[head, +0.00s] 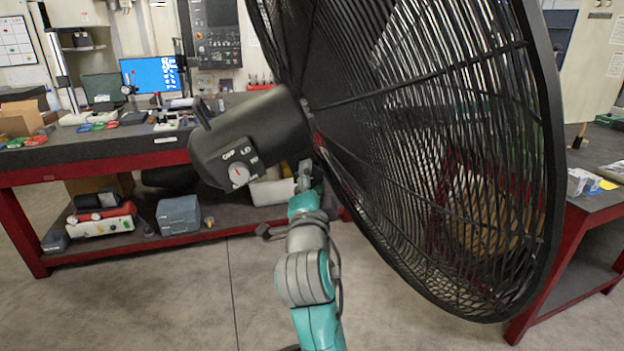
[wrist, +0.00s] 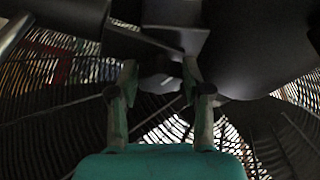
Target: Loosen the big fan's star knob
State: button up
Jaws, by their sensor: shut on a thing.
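The big fan (head: 548,140) fills the right half of the head view, its black wire guard tilted. Its dark motor housing (head: 265,125) points left and carries a dial (head: 238,174) on its end. My gripper (head: 306,176) reaches up under the housing, close to the guard. In the wrist view my gripper (wrist: 160,78) has its two fingers on either side of a dark part, the star knob (wrist: 160,84), and is shut on it. The knob is in deep shadow and its lobes cannot be made out. In the head view I cannot make out the knob.
A red-framed workbench (head: 110,153) stands behind on the left, with a monitor (head: 150,75) on top and boxes on its lower shelf. Another red-framed bench (head: 590,205) stands at the right behind the guard. The floor (head: 150,300) at front left is clear.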

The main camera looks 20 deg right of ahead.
jog(key=shift+f+n, duration=0.1)
jog(key=shift+n, duration=0.5)
jog(key=o, duration=1.2)
jog(key=shift+c, duration=0.2)
jog(key=v, duration=1.2)
jog(key=shift+d, duration=0.2)
jog(key=shift+f, duration=0.15)
